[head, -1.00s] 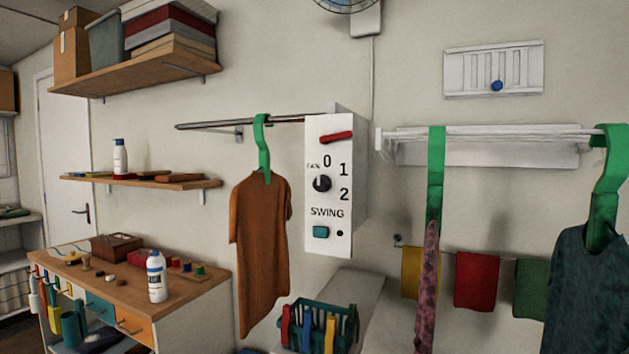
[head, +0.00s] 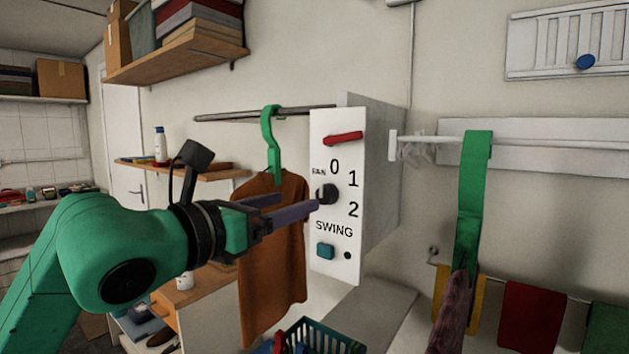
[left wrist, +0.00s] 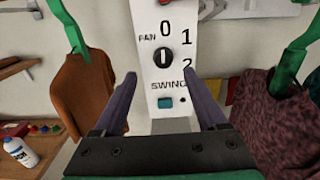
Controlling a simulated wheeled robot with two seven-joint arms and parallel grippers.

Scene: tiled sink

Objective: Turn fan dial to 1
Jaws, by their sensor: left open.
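The white control box (head: 337,262) hangs on the wall and carries a black fan dial (head: 327,194) with 0, 1 and 2 printed around it. In the left wrist view the dial (left wrist: 163,57) has a pale mark that stands about upright, towards the 0 side. My left gripper (head: 305,206) points at the box from the left, with its fingertips close to the dial in the head view. In the left wrist view its two fingers (left wrist: 163,88) are spread and empty, with the dial above and between their tips. I cannot tell whether they touch it. My right gripper is not in view.
The box also has a red lever (head: 343,138) and a teal swing button (head: 325,250). An orange-brown shirt (head: 270,285) hangs on a green hanger (head: 271,145) just left of the box. A drying rack (head: 425,139) is to the right, and a green basket (head: 325,337) is below.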

